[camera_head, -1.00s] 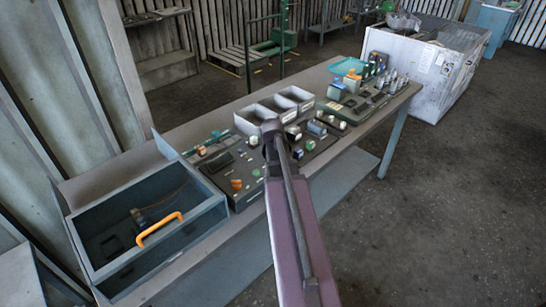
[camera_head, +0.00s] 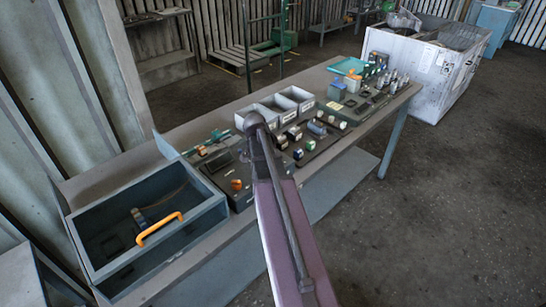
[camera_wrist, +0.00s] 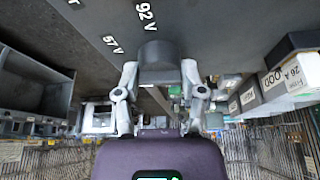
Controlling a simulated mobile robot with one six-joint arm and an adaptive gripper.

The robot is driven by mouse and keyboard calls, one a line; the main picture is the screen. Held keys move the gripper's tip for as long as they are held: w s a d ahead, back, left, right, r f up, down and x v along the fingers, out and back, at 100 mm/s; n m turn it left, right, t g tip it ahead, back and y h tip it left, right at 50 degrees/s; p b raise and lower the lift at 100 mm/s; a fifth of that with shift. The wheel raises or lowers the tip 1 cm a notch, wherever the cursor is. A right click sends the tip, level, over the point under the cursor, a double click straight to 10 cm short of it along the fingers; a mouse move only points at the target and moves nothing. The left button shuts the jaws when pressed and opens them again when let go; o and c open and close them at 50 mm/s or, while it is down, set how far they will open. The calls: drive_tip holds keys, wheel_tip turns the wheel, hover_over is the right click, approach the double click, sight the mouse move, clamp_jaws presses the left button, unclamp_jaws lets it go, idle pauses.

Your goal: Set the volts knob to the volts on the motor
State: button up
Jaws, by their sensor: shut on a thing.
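The volts knob (camera_wrist: 160,52) is a dark grey round knob on a grey panel (camera_wrist: 215,25), at the top middle of the wrist view. White labels "92 V" and "57 V" are printed on the panel beside it. My gripper (camera_wrist: 160,78) is shut on the knob, with one finger at each side. Which value the knob points at is hard to tell. In the head view my arm hides the knob and my gripper. I cannot make out the motor or its plate for certain.
An open blue-grey box (camera_head: 92,262) with an orange handle (camera_head: 160,229) stands at the left of the bench. Grey bins (camera_head: 262,112) and small coloured parts lie along the bench.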

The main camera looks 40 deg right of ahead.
drive_tip(key=m+g, duration=0.1)
drive_tip(key=m, duration=0.3)
drive_tip(key=shift+s+y, duration=0.1)
drive_tip(key=shift+y, duration=0.2)
drive_tip(key=shift+g, duration=0.3)
drive_tip(key=o, duration=1.1)
drive_tip(key=shift+n, duration=0.3)
